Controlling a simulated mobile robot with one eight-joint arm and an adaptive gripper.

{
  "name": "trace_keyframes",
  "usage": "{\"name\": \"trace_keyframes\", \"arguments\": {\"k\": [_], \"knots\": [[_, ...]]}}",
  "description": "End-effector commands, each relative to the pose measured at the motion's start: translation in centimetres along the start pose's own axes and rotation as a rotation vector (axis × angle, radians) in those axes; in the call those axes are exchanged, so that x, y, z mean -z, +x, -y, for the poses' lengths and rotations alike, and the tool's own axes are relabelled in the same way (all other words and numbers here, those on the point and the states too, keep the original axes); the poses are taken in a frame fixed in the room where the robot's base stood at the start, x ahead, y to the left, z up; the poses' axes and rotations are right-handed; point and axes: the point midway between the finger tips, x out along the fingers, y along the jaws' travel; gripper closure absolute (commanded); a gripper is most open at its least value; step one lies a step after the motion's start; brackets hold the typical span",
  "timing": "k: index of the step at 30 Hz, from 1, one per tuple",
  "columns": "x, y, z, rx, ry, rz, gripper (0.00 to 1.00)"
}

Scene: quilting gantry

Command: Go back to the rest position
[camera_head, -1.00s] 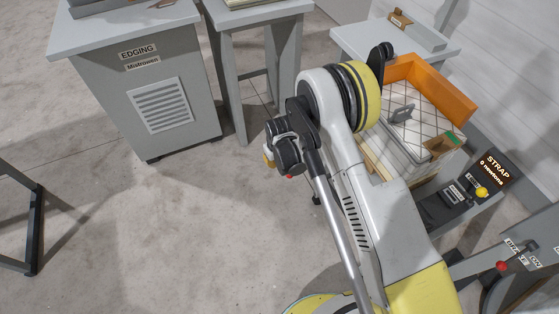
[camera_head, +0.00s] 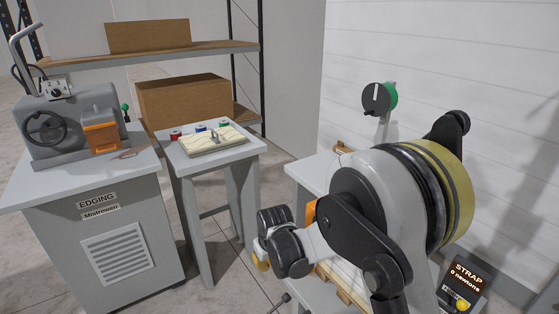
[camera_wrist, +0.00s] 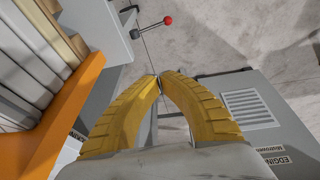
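My gripper (camera_wrist: 158,77) shows in the wrist view as two yellow ridged fingers whose tips meet, with nothing held between them. In the wrist view the fingers hang above the floor, between an orange-edged crate (camera_wrist: 62,120) on the left and the grey edging cabinet (camera_wrist: 285,115) on the right.
The edging machine (camera_head: 75,122) stands on its cabinet (camera_head: 120,210) at the left. A small table (camera_head: 212,155) carries a pale pad (camera_head: 210,140) and several spools. The strap display (camera_head: 466,275) reads 0 newtons. A lever with a red knob (camera_wrist: 168,20) shows in the wrist view.

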Motion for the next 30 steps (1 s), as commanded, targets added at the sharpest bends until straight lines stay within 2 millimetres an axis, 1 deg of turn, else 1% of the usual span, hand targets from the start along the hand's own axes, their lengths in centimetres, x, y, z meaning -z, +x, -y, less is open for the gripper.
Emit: {"name": "trace_keyframes", "arguments": {"k": [1,4,5,6,8,9,11,12,14,15,17,18,21,24,27,30], "knots": [[-0.4,-2.9,-1.3,-0.009,0.029,-0.012,1.0],[-1.5,-8.1,-3.5,-0.025,0.084,-0.041,1.0],[-2.0,-9.6,-4.1,-0.031,0.1,-0.05,1.0],[-2.7,-11.5,-4.8,-0.038,0.122,-0.062,1.0],[-3.9,-14.3,-5.8,-0.049,0.156,-0.079,1.0],[-4.8,-16.0,-6.3,-0.056,0.177,-0.091,1.0],[-6.4,-18.5,-7.1,-0.067,0.209,-0.108,1.0],[-7.5,-20.0,-7.5,-0.075,0.231,-0.12,1.0],[-9.4,-22.1,-8.0,-0.086,0.263,-0.137,1.0],[-10.6,-23.4,-8.3,-0.095,0.284,-0.15,1.0],[-12.6,-25.1,-8.6,-0.106,0.316,-0.167,1.0],[-13.9,-26.1,-8.7,-0.114,0.337,-0.179,1.0],[-17.4,-28.1,-8.7,-0.135,0.388,-0.209,1.0],[-20.5,-29.4,-8.6,-0.154,0.436,-0.236,1.0],[-22.9,-29.9,-8.4,-0.169,0.471,-0.257,1.0],[-24.4,-30.1,-8.2,-0.18,0.494,-0.272,1.0]]}}
